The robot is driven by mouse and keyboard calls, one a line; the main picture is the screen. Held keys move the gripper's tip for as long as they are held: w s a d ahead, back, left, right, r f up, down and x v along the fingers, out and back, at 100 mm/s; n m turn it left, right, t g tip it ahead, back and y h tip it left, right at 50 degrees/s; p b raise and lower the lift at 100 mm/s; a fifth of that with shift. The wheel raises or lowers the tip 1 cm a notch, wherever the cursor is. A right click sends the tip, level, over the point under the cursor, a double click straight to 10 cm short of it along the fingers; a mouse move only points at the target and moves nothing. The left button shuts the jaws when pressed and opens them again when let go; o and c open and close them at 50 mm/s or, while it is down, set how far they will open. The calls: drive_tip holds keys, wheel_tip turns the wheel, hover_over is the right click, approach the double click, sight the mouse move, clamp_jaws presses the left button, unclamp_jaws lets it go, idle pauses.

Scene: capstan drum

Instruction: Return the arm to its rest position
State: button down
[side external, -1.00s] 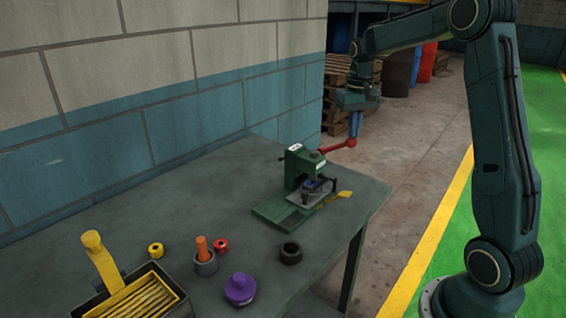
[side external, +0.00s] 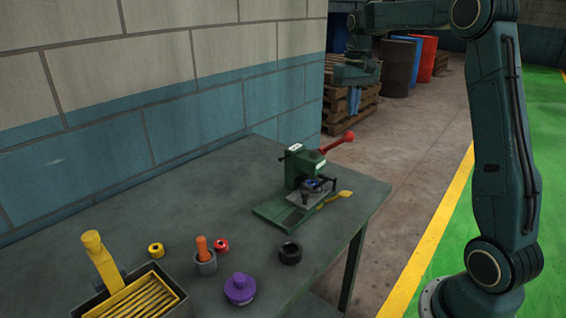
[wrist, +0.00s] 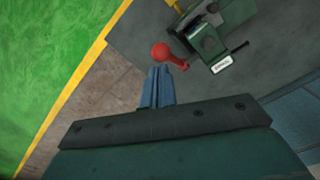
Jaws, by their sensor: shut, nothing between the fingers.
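My gripper (side external: 354,100) is up in the air beyond the far right end of the table, clear of everything on it. Its blue fingers also show in the wrist view (wrist: 157,87), close together and empty. The green press (side external: 301,175) stands on the table near its far right end. Its red-knobbed lever (side external: 337,142) points up and to the right. In the wrist view the red knob (wrist: 160,51) appears just past my fingertips, and the green press body (wrist: 209,42) is at the top.
The grey table (side external: 190,190) also carries a black ring (side external: 290,253), a purple knobbed piece (side external: 240,288), an orange peg in a grey cup (side external: 205,262), red and yellow rings, and a yellow-handled box (side external: 130,295). A block wall (side external: 180,110) borders the table. Pallets and barrels stand behind.

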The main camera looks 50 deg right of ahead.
drive_tip(key=shift+w+r, duration=0.1)
drive_tip(key=shift+r, duration=0.2)
drive_tip(key=shift+s+a+r, duration=0.2)
drive_tip(key=shift+a+r, duration=0.05)
drive_tip(key=shift+a, duration=0.25)
drive_tip(key=s+a+r+n+t, duration=0.1)
drive_tip(key=s+a+n+t, duration=0.1)
drive_tip(key=s+a, duration=0.7)
drive_tip(key=s+a+r+n+t, duration=0.2)
drive_tip(key=s+a, duration=0.4)
drive_tip(key=a, duration=0.4)
drive_tip(key=s+a+f+n+t, duration=0.1)
drive_tip(key=s+a+f+n, duration=0.1)
drive_tip(key=s+a+f, duration=0.2)
drive_tip(key=s+f, duration=0.1)
drive_tip(key=s, duration=0.2)
drive_tip(key=shift+s+t, duration=0.2)
drive_tip(key=shift+t, duration=0.1)
